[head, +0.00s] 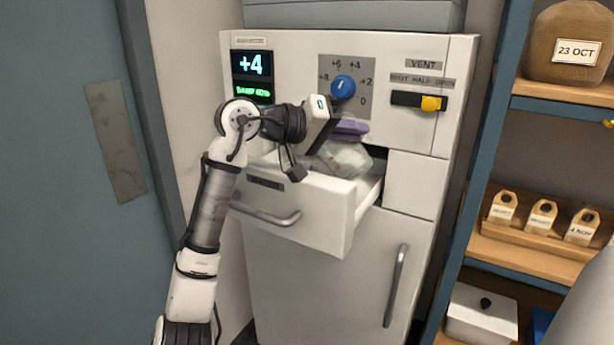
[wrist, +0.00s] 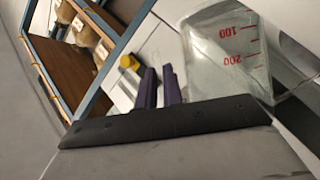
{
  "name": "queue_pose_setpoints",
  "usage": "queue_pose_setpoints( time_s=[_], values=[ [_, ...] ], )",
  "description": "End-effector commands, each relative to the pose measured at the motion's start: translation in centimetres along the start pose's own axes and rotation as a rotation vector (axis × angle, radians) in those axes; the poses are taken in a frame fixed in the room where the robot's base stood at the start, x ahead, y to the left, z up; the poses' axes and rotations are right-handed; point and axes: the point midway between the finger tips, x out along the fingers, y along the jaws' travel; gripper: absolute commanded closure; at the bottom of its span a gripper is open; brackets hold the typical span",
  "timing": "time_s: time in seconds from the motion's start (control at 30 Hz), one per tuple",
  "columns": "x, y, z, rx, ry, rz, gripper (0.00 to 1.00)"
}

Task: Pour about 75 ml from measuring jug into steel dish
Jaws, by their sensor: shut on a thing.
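The measuring jug (head: 345,160) is clear, with red marks. In the head view it is at the mouth of the pulled-out drawer, partly behind the drawer front, and looks tilted. In the wrist view the jug (wrist: 228,50) shows its 100 and 200 marks upside down, right of my fingers. My gripper (head: 350,128) has purple fingers, which also show close together in the wrist view (wrist: 161,82). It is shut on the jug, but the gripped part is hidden. I cannot tell the liquid level or see any pouring. I cannot make out the steel dish; the drawer's inside is mostly hidden.
The white drawer (head: 300,214) stands open from the cabinet. Above it are a blue dial (head: 342,87), a +4 display (head: 252,64) and a yellow vent slider (head: 430,103). Wooden shelves (head: 540,252) with tagged bags stand at right. A blue-grey door (head: 60,200) is at left.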

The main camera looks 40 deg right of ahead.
Motion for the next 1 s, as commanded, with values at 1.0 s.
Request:
queue_pose_setpoints(
  time_s=[1.0],
  values=[
    [-0.22, 0.01, -0.47, -0.049, 0.004, 0.023, 1.0]
  ],
)
